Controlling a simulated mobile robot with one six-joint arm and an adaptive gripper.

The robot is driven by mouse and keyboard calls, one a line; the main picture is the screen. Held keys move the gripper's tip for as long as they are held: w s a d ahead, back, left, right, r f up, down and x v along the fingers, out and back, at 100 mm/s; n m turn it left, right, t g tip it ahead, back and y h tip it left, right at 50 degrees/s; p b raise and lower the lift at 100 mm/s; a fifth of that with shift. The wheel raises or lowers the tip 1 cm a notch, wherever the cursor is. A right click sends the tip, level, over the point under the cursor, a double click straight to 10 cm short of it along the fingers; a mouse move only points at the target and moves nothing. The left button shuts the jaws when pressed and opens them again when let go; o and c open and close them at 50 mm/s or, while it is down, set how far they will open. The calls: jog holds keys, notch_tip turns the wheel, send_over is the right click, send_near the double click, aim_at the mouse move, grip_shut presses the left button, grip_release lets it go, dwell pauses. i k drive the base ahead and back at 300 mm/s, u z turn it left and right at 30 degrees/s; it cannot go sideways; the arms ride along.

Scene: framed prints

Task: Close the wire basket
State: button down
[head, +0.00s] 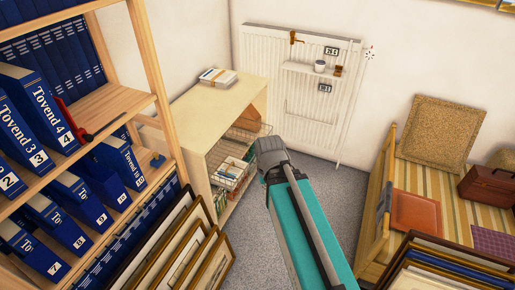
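A pale wooden cabinet (207,110) stands beside the radiator, its open front facing right. A white wire basket (231,183) with papers or books in it sticks out of the cabinet's front at mid height. Another wire basket (262,129) sticks out higher up and farther back, just under the top. My teal and grey arm reaches up from the lower right. Its dark grey end, where my gripper (266,146) is, lies just right of the baskets in the picture. The fingers cannot be made out, and I cannot tell whether they touch a basket.
A wooden shelf (112,105) of blue binders stands at left, with framed prints (185,240) leaning below it. A white radiator (270,62) is on the back wall. A striped daybed (440,185) stands at right. Grey floor (250,225) is clear between.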

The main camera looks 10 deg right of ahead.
aim_at(236, 155)
jog(key=i, duration=0.9)
jog(key=z, duration=0.05)
